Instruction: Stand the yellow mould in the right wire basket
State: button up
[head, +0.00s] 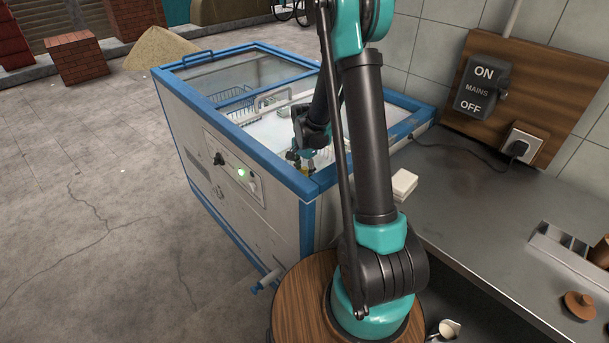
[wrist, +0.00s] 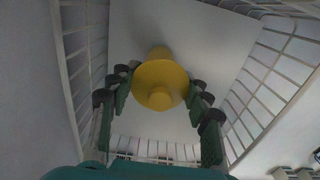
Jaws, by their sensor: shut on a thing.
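The yellow mould (wrist: 160,82) sits between the green fingers of my gripper (wrist: 160,90) in the wrist view, and my gripper is shut on it. White wire walls of a basket (wrist: 268,75) rise to the left and right of the mould, with more wires below it in the picture. A pale flat surface lies behind the mould; whether the mould touches it I cannot tell. In the head view my gripper (head: 297,158) is down inside the near right part of the chest freezer, with a speck of yellow beside it. My arm hides most of the right basket there.
The blue-rimmed chest freezer (head: 255,150) has a glass lid (head: 235,70) over its far part. Another wire basket (head: 232,98) stands inside, towards the left. A white block (head: 404,183) lies on the metal counter (head: 470,200) to the right.

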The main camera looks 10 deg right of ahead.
jog(key=o, duration=1.2)
jog(key=shift+f, duration=0.1)
notch_tip(320, 180, up, 12)
jog(key=shift+r, duration=0.15)
